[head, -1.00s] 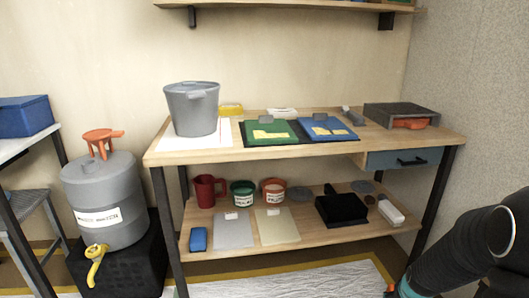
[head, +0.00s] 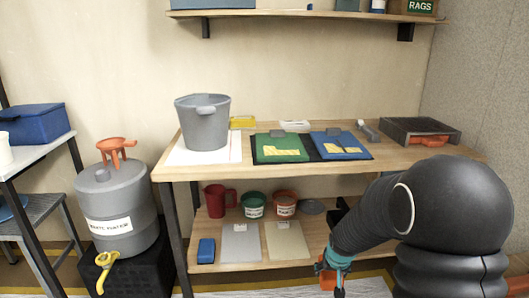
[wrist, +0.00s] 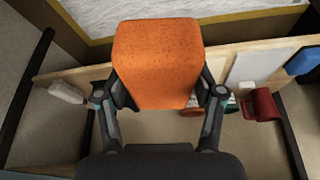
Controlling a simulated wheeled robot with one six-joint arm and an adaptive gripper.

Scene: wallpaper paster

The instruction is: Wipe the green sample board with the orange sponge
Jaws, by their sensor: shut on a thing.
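The orange sponge (wrist: 157,60) is clamped between the two fingers of my gripper (wrist: 160,98) in the wrist view. In the head view my gripper (head: 334,274) hangs low in front of the workbench, with a bit of the sponge (head: 326,279) showing. The green sample board (head: 268,147) lies flat on the bench top, with a yellow patch on its front part and a grey clip at its back edge. My gripper is below and in front of the board, well apart from it.
A blue sample board (head: 324,147) lies right of the green one. A grey bucket (head: 203,125) stands to the left on white paper. The lower shelf (head: 207,232) holds a red mug (head: 217,201), tubs and flat panels. A shelf (head: 290,13) hangs above.

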